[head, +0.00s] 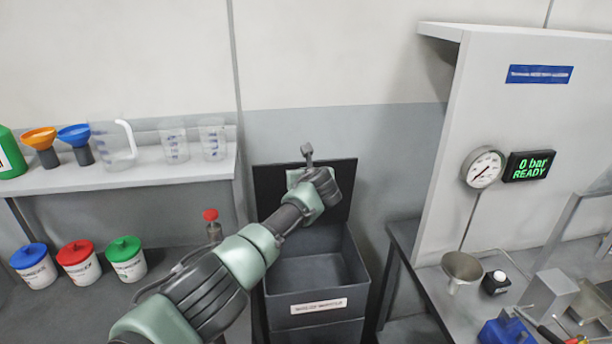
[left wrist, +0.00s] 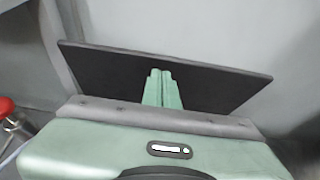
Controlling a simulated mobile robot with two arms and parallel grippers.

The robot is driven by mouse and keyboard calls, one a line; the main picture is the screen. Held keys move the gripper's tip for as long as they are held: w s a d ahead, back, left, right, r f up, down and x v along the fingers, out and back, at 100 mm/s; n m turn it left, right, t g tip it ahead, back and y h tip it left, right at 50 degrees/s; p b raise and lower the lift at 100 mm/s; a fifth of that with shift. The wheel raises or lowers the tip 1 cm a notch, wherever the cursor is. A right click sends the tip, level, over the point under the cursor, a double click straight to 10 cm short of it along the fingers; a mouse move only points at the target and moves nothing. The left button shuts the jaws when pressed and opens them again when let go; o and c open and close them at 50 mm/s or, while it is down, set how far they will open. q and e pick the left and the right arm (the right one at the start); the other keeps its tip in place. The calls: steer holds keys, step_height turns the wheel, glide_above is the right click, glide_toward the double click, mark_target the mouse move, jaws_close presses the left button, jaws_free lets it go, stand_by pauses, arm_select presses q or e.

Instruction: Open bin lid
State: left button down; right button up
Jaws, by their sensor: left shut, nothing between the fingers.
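The dark bin (head: 345,302) stands on the floor in the middle of the head view, with a white label on its front. Its lid (head: 267,180) is swung up and stands nearly upright at the back, so the bin's empty-looking inside shows. The lid also fills the middle of the left wrist view (left wrist: 215,88) as a dark panel. My left gripper (head: 294,177) is in front of the lid's upper part, shut and empty. Its green fingers (left wrist: 161,75) lie together against the dark panel in the picture; I cannot tell whether they touch it.
A shelf (head: 60,183) with funnels and clear jugs is at the left, above several lidded tubs (head: 78,262). A red-capped bottle (head: 212,222) stands beside my left arm. At the right are a bench (head: 430,275) with tools and a panel with a gauge (head: 483,168).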

arm_select(q)
steer(key=v, duration=0.7)
steer(key=s+a+f+n+g+h, duration=0.3)
steer(key=s+f+n+g, duration=0.2)
steer(key=s+f+n, duration=1.25)
steer(key=s+a+f+n+g, duration=0.25)
steer(key=s+a+n, duration=0.25)
steer(key=s, duration=0.7)
steer(key=s+a+f+n+g, duration=0.1)
steer(key=s+a+f+n, duration=0.35)
steer(key=s, duration=0.65)
steer(key=s+a+f+n+g, duration=0.15)
steer(key=s+a+n, duration=0.4)
steer(key=s, duration=0.65)
step_height(320, 180, down, 32)
steer(key=s+g+b, duration=0.1)
steer(key=s+b, duration=0.1)
steer(key=b, duration=0.2)
steer(key=s+a+f+m+g+b, duration=0.1)
steer(key=s+a+f+b, duration=0.1)
steer(key=s+f, duration=1.4)
steer(key=shift+a+f+b, duration=0.35)
steer(key=shift+a+f, duration=0.25)
steer(key=shift+f, duration=0.2)
